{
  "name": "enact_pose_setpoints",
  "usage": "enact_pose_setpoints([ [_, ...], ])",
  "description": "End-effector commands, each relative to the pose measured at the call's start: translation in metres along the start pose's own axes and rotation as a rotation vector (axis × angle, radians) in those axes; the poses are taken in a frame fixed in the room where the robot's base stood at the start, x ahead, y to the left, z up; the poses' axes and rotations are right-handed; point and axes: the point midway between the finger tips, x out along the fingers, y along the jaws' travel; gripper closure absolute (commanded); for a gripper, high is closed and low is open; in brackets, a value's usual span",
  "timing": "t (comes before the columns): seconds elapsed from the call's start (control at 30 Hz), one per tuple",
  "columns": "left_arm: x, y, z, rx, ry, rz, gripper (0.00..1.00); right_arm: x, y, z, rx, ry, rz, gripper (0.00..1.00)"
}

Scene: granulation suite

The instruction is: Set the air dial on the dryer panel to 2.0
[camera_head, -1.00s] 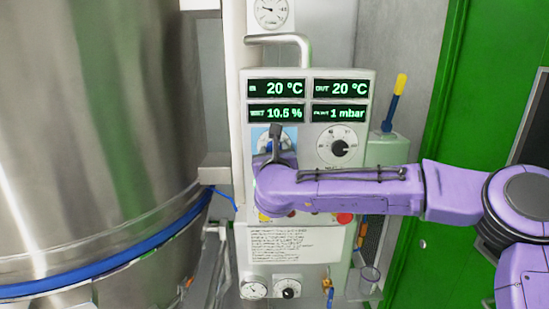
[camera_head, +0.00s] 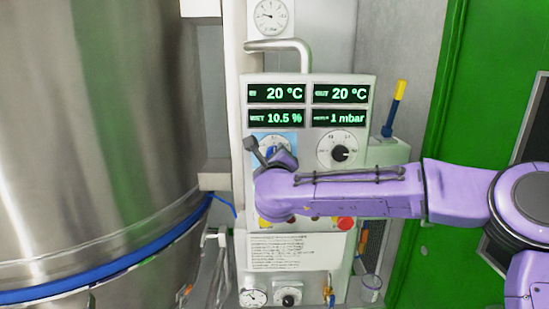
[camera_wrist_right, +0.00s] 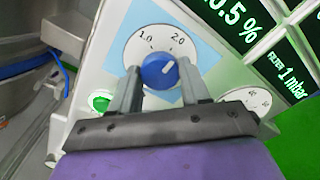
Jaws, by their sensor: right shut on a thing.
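The dryer panel (camera_head: 310,84) faces me with lit readouts. Its air dial has a blue knob (camera_wrist_right: 157,72) on a white round face (camera_wrist_right: 133,46) marked 1.0 and 2.0, in a light blue field. The knob's white pointer line slants up and right in the right wrist view, on the 2.0 side; I cannot tell its exact reading. My right gripper (camera_wrist_right: 159,84) is shut on the knob, one finger on each side. In the head view my right gripper (camera_head: 267,152) covers much of the dial. My left gripper is not in view.
A second dial with a black knob (camera_head: 340,154) sits close on the right. A red button (camera_head: 346,223) and a yellow one lie below my wrist. A large steel vessel (camera_head: 95,120) fills the left.

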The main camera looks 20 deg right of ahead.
Motion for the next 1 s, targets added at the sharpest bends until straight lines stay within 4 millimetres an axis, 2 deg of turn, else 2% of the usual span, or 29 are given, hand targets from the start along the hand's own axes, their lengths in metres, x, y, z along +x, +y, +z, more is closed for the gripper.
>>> enact_pose_setpoints([
  [0.4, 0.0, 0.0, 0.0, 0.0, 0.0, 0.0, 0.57, 0.0, 0.0, 0.0, -0.006, 0.001, 0.0, 0.84],
  [0.43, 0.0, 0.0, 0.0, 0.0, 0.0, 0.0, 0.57, 0.0, 0.0, 0.0, -0.006, 0.001, 0.0, 0.47],
  [0.5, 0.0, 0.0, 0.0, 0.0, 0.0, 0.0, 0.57, 0.0, 0.0, 0.0, -0.005, 0.0, 0.0, 0.28],
  [0.83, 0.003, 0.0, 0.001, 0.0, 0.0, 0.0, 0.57, -0.004, 0.001, -0.001, -0.004, -0.001, 0.0, 0.28],
  [1.0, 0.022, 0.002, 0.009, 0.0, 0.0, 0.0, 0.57, -0.037, 0.004, -0.003, -0.004, -0.004, 0.0, 0.28],
])
